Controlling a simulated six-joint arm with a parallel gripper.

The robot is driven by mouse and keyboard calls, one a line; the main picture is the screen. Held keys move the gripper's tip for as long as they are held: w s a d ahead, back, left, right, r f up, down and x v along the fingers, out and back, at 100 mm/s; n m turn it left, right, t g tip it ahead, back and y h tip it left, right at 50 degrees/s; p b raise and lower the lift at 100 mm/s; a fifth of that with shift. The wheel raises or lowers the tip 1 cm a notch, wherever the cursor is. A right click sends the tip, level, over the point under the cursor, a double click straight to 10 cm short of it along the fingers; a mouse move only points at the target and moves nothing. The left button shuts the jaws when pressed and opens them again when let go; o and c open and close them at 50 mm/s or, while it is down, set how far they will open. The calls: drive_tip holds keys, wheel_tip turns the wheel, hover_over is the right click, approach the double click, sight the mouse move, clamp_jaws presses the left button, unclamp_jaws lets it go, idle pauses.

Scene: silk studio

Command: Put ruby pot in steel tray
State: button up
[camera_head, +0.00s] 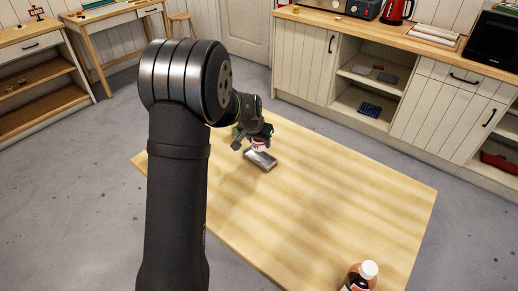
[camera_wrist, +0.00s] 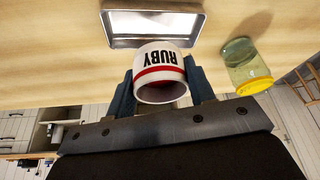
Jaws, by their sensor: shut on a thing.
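The ruby pot (camera_wrist: 160,68) is white with a red band and the word RUBY, which reads upside down in the wrist view. My gripper (camera_wrist: 160,88) is shut on it, one finger on each side. In the head view the pot (camera_head: 259,143) is small, between the fingers of my gripper (camera_head: 254,141), close to the steel tray. The steel tray (camera_head: 262,160) is a shallow grey rectangle on the wooden table. In the wrist view the tray (camera_wrist: 112,41) lies just past the pot. I cannot tell whether the pot touches the tray.
A clear greenish jar with a yellow lid (camera_wrist: 253,84) stands beside the pot in the wrist view. A brown bottle with a white cap (camera_head: 363,277) stands at the table's near edge. The middle and right of the table (camera_head: 340,195) are clear.

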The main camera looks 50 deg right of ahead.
sight(259, 149)
drive_tip(key=shift+f, duration=1.95)
drive_tip(key=shift+f, duration=0.15)
drive_tip(key=shift+f, duration=0.25)
drive_tip(key=o, duration=1)
drive_tip(key=shift+r, duration=0.3)
drive_tip(key=v, duration=1.2)
